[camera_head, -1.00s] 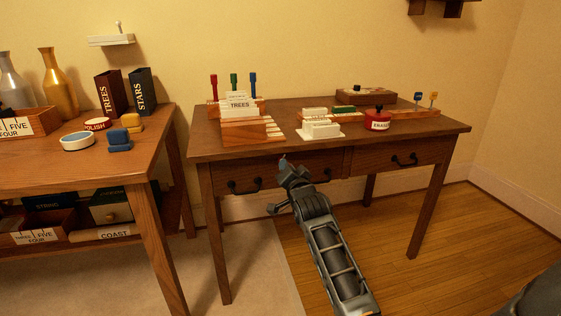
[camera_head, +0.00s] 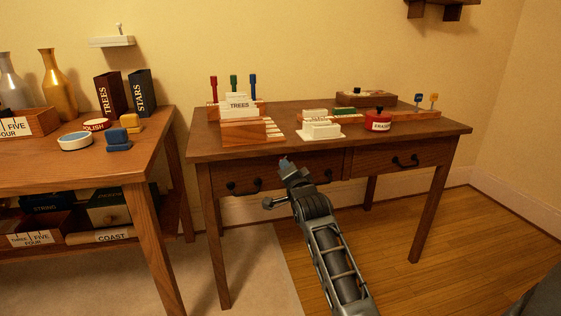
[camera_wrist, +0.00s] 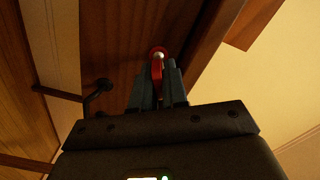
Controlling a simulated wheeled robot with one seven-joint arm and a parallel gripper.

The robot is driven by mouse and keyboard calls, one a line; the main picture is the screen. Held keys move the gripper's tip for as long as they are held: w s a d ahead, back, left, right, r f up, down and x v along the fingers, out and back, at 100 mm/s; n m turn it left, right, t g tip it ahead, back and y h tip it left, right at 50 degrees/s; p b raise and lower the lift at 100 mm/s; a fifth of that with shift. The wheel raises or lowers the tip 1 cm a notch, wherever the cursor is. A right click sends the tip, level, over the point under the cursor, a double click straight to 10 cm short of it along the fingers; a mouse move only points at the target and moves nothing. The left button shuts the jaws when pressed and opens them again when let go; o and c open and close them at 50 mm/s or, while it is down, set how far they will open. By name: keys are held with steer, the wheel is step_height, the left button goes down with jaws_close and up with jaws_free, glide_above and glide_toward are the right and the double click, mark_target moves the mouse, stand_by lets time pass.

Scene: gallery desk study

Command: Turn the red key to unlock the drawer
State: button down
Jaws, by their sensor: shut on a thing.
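The red key (camera_wrist: 157,70) shows in the wrist view between the fingers of my gripper (camera_wrist: 158,92), which is shut on it. The key's far end, with a round pale spot, lies against dark wood; how deep it sits in a lock cannot be told. In the head view my gripper (camera_head: 286,164) is at the front of the desk's left drawer (camera_head: 270,174), between its two dark handles. The key is hidden there. The drawer looks closed.
The desk (camera_head: 290,112) carries a card holder marked TREES (camera_head: 238,107), a white block (camera_head: 321,131) and a red round container (camera_head: 377,122). A drawer handle (camera_wrist: 98,90) stands left of my gripper in the wrist view. A side table (camera_head: 60,172) stands left.

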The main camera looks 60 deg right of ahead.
steer(key=shift+w, duration=0.1)
steer(key=shift+m+b, duration=0.55)
steer(key=shift+m, duration=0.25)
steer(key=shift+r+m, duration=0.1)
steer(key=shift+m, duration=0.6)
steer(key=shift+m+b, duration=0.8)
steer(key=shift+m, duration=0.7)
steer(key=c, duration=1.1)
jaws_free()
steer(key=shift+o, duration=0.6)
